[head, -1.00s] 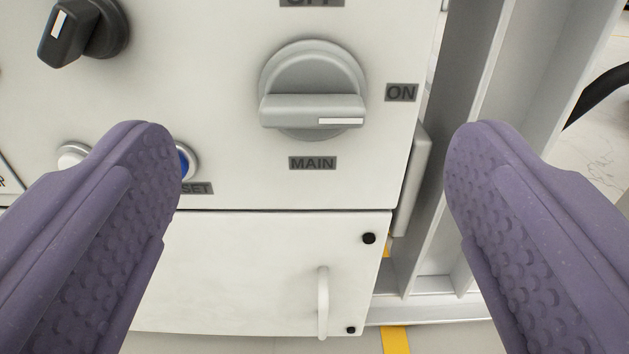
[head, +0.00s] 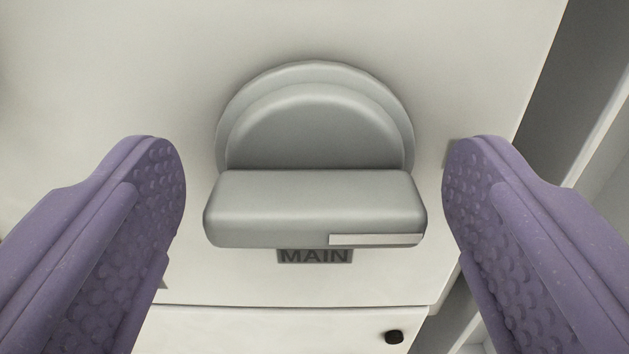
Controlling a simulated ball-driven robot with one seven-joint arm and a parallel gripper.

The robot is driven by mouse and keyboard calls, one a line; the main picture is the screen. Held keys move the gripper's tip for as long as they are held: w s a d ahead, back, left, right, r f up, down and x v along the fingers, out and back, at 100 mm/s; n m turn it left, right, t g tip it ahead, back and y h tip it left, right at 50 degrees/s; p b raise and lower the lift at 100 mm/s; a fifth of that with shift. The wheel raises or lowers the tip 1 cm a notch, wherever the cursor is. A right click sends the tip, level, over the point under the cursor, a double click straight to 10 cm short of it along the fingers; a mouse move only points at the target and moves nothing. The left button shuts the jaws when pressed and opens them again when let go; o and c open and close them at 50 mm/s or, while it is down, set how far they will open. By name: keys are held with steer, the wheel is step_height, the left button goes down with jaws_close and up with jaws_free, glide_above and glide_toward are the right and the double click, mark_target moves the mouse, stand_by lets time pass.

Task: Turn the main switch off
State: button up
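The main switch (head: 315,205) is a grey rotary knob with a round base and a thick handle bar lying horizontally. A white mark on the bar's right end points right. The MAIN label (head: 315,256) sits just below it, partly covered by the bar. My gripper (head: 314,185) is open, with one purple finger to the left of the bar and one to the right. Gaps show between both fingers and the bar, so they appear not to touch it. The ON label is mostly hidden behind the right finger, and the OFF label is out of view.
The switch is on a pale cabinet panel (head: 230,285). Below is a seam and a lower door with a black fastener (head: 393,337). The panel's right edge and a grey frame (head: 575,130) stand to the right. The panel around the switch is clear.

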steer(key=c, duration=0.9)
steer(key=shift+n, duration=0.3)
steer(key=n, duration=0.3)
steer(key=shift+n, duration=0.3)
steer(key=n, duration=0.4)
steer(key=shift+a+f, duration=0.1)
steer(key=shift+a, duration=0.05)
steer(key=n, duration=0.5)
steer(key=shift+f, duration=0.1)
steer(key=shift+a+f+n, duration=0.1)
steer(key=shift+n, duration=2.2)
